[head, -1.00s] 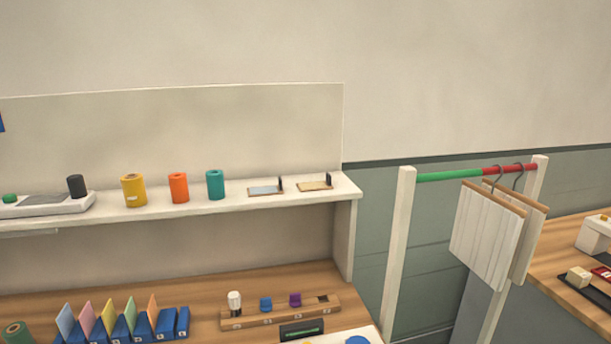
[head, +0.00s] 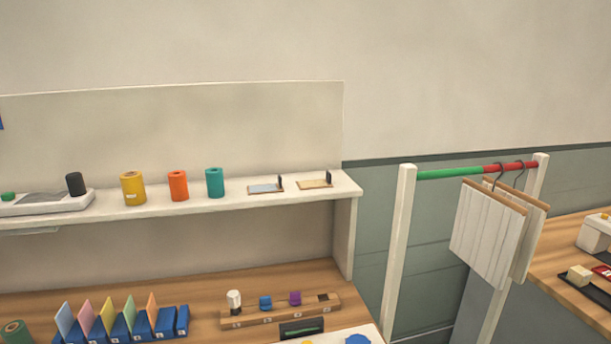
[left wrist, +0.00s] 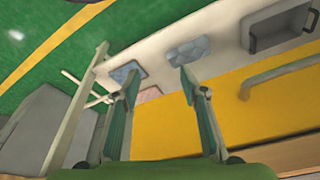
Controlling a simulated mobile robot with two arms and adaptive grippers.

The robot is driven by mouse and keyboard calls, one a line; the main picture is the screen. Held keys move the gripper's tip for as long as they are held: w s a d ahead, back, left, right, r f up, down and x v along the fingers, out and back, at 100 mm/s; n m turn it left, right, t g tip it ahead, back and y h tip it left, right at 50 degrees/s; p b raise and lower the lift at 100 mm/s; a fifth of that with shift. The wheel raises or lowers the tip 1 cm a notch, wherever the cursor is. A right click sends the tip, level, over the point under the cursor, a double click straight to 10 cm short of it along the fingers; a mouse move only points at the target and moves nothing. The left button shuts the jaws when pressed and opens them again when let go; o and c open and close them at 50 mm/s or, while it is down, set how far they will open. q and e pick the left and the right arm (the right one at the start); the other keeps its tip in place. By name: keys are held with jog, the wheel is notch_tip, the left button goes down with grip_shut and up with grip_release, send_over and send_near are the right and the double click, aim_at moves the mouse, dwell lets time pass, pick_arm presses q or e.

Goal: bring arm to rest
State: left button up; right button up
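My left gripper (left wrist: 158,85) shows in the left wrist view with its two fingers spread apart and nothing between them. The fingers appear apart from these things. Neither arm shows in the head view, and my right gripper is in no view.
In the head view, a white shelf (head: 225,203) holds yellow (head: 133,190), orange (head: 178,187) and teal (head: 215,184) cylinders above a wooden desk (head: 215,290). A hanger rack (head: 400,250) with hanging boards (head: 488,233) stands at right. A yellow panel (left wrist: 250,95) shows in the wrist view.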

pick_arm(q)
notch_tip(320, 180, down, 14)
jog(key=s, duration=0.3)
jog(key=s+a+f+g+b, duration=0.2)
jog(key=s+a+f, duration=0.1)
jog(key=s+f, duration=1.4)
jog(key=shift+s+a+f, duration=0.2)
jog(key=shift+s+f, duration=0.1)
jog(key=shift+f, duration=0.65)
jog(key=c, duration=0.4)
jog(key=shift+o, duration=0.2)
jog(key=shift+s, duration=0.1)
